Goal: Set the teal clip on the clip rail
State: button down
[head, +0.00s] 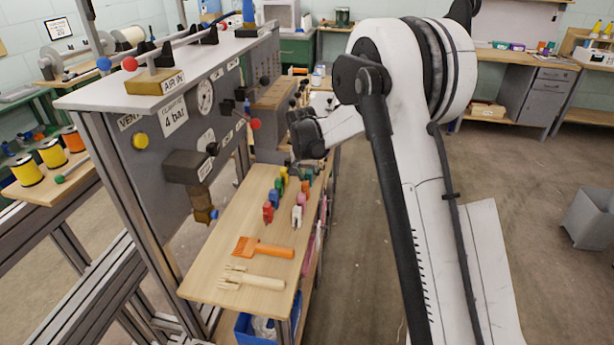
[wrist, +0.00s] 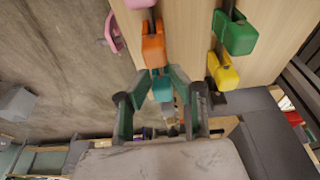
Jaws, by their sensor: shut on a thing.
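My gripper (wrist: 160,86) is shut on the teal clip (wrist: 163,91), which shows between the fingertips in the wrist view. The clip is in line with an orange clip (wrist: 153,50) just beyond it. I cannot tell whether it touches the wooden shelf. In the head view my gripper (head: 296,168) is over the far part of the shelf (head: 212,268), its fingertips mostly hidden, and the teal clip cannot be made out. No clip rail can be told apart for certain in either view.
A yellow clip (wrist: 223,72) and a green clip (wrist: 236,33) form another row to the right.

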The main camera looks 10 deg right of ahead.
jog(key=shift+f+b, duration=0.3)
jog(key=shift+f, duration=0.2)
jog(key=c, duration=1.5)
grip_release()
jog(key=shift+o, duration=0.2)
jog(key=shift+r, duration=0.2)
jog(key=v, duration=1.2)
jog(key=s+d+r+n, duration=0.1)
jog(key=s+r, duration=0.7)
jog(key=s, duration=0.2)
jog(key=s+d+r+n+t, duration=0.15)
jog(key=s+r, duration=0.25)
jog(key=s, duration=0.8)
jog(key=s+f+n+t, duration=0.1)
jog(key=s+f, duration=0.1)
jog(key=s, duration=0.8)
jog(key=s+f+n+t+y, duration=0.1)
jog(key=s+f, duration=0.1)
jog(key=s, duration=0.8)
jog(key=shift+d+f+t, duration=0.15)
jog(key=shift+f+t, duration=0.2)
jog(key=shift+f, duration=0.05)
